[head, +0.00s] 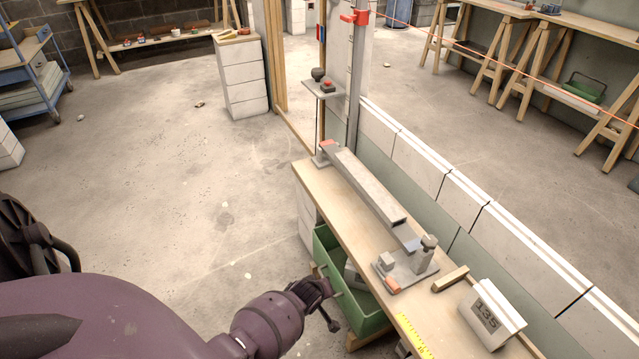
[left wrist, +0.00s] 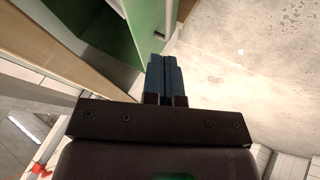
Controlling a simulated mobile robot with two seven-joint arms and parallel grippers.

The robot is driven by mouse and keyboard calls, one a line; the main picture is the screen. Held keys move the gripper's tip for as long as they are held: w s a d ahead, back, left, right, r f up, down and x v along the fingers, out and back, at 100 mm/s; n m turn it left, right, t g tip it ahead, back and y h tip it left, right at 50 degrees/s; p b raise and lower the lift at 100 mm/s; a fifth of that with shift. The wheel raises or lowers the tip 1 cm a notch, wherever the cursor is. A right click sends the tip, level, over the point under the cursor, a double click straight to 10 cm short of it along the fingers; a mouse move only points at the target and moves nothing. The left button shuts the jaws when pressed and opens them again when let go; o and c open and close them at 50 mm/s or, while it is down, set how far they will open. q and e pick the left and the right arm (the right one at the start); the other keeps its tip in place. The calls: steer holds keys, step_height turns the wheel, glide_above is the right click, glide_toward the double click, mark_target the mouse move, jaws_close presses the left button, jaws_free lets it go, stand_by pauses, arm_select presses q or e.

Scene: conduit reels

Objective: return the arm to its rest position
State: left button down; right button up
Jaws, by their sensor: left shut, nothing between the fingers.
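My left arm, purple, comes in from the lower left of the head view. My right gripper is not in view.
The wooden workbench (head: 338,203) carries a long grey metal channel (head: 365,183), a clamp-like fixture (head: 410,262) and a white block marked with digits (head: 490,313). A low white block wall (head: 430,165) runs along its right. Open concrete floor (head: 170,170) lies to the left.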

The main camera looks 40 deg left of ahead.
arm_select(q)
steer(key=v, duration=0.2)
steer(key=shift+s+r+p, duration=0.15)
steer(key=shift+s+p, duration=0.05)
steer(key=shift+p, duration=0.2)
